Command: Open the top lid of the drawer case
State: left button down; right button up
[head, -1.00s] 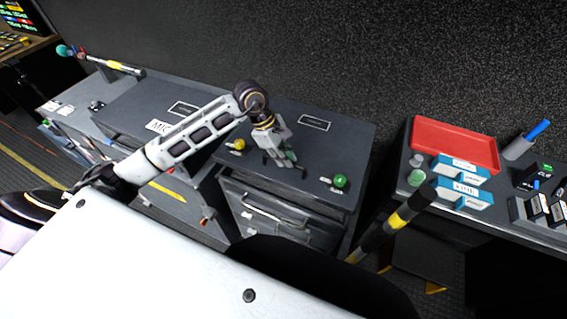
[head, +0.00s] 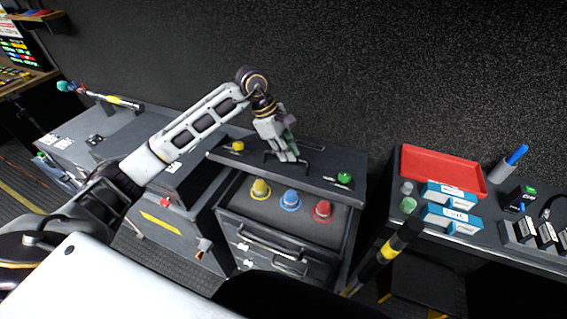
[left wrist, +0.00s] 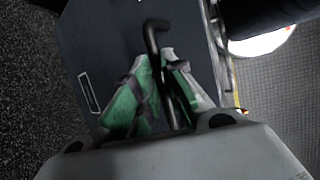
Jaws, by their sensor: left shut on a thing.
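The drawer case (head: 275,243) is a dark grey cabinet in the middle of the head view. Its top lid (head: 318,163) stands partly open, its front edge off the case front. A yellow knob (head: 238,146) and a green knob (head: 345,177) sit on the lid. My left gripper (head: 287,157) is shut on the lid's dark bar handle (head: 268,160). In the left wrist view the handle (left wrist: 152,35) runs between the green-padded fingers (left wrist: 162,90). Yellow, blue and red pieces (head: 290,199) show inside the opened top. My right gripper is out of view.
A side table on the right holds a red tray (head: 432,152), blue-and-white boxes (head: 452,195) and small black items. A black and yellow pole (head: 395,245) stands between it and the case. Another grey cabinet (head: 160,225) is on the left. A dark wall is behind.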

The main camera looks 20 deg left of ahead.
pick_arm(q)
jog(key=w+r+p, duration=0.1)
jog(key=w+r, duration=0.4)
jog(key=shift+w+r, duration=0.25)
jog(key=shift+r, duration=0.1)
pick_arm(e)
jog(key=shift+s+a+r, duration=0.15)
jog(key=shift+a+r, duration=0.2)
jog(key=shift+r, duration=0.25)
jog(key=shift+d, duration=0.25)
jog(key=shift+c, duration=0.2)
